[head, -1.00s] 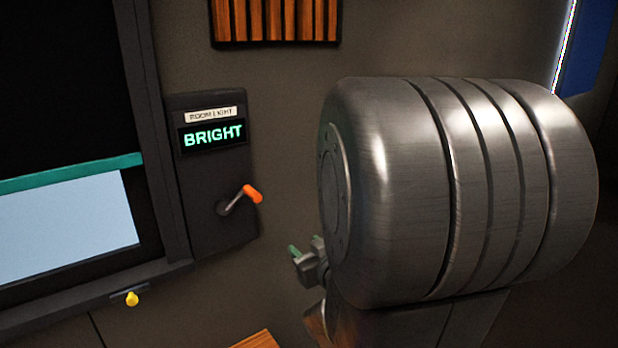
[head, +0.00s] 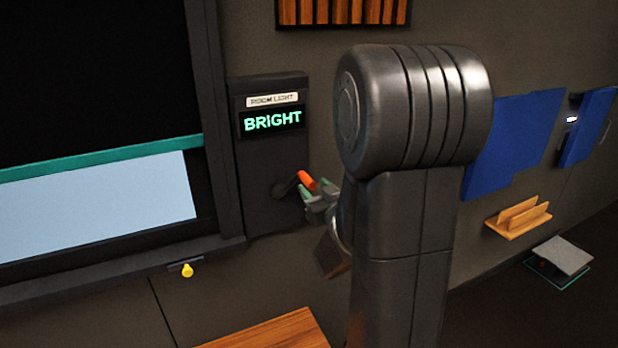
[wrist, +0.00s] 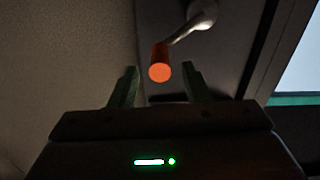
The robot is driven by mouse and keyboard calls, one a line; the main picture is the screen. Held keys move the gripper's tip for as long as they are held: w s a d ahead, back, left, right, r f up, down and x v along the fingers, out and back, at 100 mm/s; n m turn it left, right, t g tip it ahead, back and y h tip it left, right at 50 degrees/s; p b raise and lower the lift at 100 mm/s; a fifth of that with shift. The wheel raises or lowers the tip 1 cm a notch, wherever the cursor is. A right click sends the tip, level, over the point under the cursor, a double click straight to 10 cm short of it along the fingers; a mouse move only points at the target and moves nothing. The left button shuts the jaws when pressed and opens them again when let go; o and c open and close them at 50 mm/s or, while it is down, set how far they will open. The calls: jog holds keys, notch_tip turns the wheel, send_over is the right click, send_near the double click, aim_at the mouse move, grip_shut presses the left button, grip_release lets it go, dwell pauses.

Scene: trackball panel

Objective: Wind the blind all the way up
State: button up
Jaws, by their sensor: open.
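The blind is the black panel (head: 90,75) with a teal bottom bar (head: 100,158), part-way down the window, and a pale blue pane (head: 95,203) shows below it. The crank has an orange knob (head: 306,181) on a grey arm and sits on the dark panel under the "BRIGHT" display (head: 272,120). In the wrist view the knob (wrist: 160,64) faces me, roughly centred just beyond and between the fingertips. My gripper (head: 312,190) is open, its green fingers close to the knob. In the wrist view my gripper (wrist: 155,85) holds nothing. Whether a finger touches the knob cannot be told.
A yellow knob (head: 187,270) sits below the window sill. A wooden surface (head: 270,332) is in front, low down. Blue panels (head: 515,140), a wooden holder (head: 518,219) and a grey tilted plate (head: 562,254) are to the right.

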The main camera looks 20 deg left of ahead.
aim_at(309, 182)
jog(key=shift+p+x, duration=0.45)
jog(key=shift+x, duration=1.55)
grip_shut()
